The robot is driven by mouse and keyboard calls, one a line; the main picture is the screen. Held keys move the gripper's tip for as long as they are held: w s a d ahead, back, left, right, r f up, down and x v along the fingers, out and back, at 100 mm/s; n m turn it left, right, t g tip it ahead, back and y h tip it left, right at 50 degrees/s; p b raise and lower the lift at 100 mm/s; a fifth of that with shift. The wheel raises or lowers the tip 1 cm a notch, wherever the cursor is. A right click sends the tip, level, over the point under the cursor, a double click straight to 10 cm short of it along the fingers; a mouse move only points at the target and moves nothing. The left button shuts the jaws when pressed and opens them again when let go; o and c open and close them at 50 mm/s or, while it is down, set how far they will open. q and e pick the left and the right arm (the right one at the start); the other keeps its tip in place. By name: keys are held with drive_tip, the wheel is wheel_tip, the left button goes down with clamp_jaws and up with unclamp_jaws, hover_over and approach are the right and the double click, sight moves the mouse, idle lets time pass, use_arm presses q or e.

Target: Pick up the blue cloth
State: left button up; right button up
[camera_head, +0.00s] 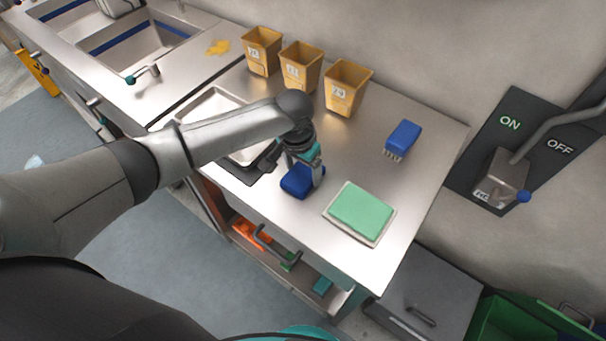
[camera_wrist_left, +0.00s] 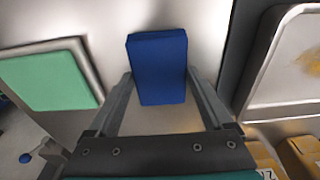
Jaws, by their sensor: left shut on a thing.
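The blue cloth (camera_head: 296,181) is a small folded block near the front edge of the steel counter, left of the green pad. My left gripper (camera_head: 304,175) reaches down over it from above, with a finger across its side. In the left wrist view, the blue cloth (camera_wrist_left: 158,66) sits between the two fingers of my left gripper (camera_wrist_left: 158,80), which are shut on it. I cannot tell whether the cloth still touches the counter. My right gripper is not in view.
A green pad (camera_head: 361,208) on a pale tray lies to the right. A blue brush (camera_head: 403,138) lies behind it. Several yellow bins (camera_head: 346,88) stand along the wall. A metal tray (camera_head: 213,103) is left, partly under my arm. Counter (camera_head: 350,150) is clear between bins and pad.

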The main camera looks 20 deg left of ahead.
sight(303, 174)
use_arm(q)
drive_tip(key=c, duration=0.3)
wheel_tip(303, 174, up, 20)
drive_tip(key=shift+r+p, duration=0.1)
drive_tip(key=shift+p, duration=1.05)
